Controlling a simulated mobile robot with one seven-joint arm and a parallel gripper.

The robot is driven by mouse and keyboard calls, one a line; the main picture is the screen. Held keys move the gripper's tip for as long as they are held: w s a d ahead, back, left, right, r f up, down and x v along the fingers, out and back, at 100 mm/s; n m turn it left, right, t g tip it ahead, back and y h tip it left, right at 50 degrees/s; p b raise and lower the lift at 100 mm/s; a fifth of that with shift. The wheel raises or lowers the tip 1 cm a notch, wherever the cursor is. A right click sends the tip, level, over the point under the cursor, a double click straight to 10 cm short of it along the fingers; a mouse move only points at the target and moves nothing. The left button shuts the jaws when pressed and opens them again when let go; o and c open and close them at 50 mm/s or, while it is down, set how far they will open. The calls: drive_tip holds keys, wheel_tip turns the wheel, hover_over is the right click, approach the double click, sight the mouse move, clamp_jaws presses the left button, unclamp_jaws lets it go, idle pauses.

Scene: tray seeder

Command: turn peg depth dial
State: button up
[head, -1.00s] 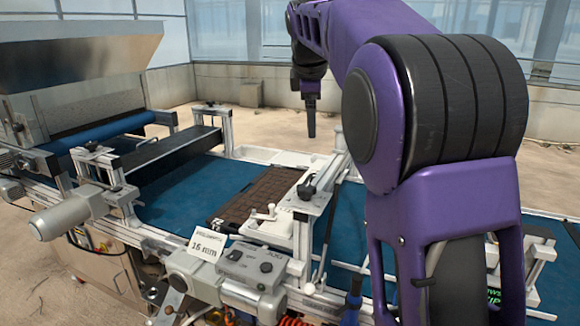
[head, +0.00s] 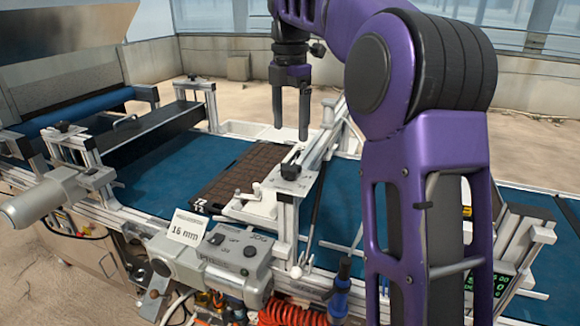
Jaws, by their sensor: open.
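My gripper (head: 291,132) hangs pointing down in the upper middle of the head view. Its two dark fingers are apart with nothing between them. In the picture it is above a metal bridge (head: 287,212) that carries a black knob (head: 290,171). A grey control box (head: 225,258) at the front of the machine has small dark knobs, one at its right (head: 250,251). I cannot tell which knob is the peg depth dial. A white card (head: 187,227) reading "16 mm" stands on the box. My gripper appears apart from all of these.
A brown cell tray (head: 233,183) lies on the blue belt (head: 165,188), partly under the bridge. A dark crossbar (head: 150,135) spans the belt farther left. A blue-handled tool (head: 340,290) and a red coiled hose (head: 295,313) are at the front.

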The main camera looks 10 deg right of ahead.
sight(290, 166)
wheel_tip(290, 166, down, 9)
drive_tip(key=shift+f+b, duration=0.1)
drive_tip(key=shift+b, duration=0.8)
drive_tip(key=c, duration=1.4)
drive_tip(key=shift+p, duration=0.3)
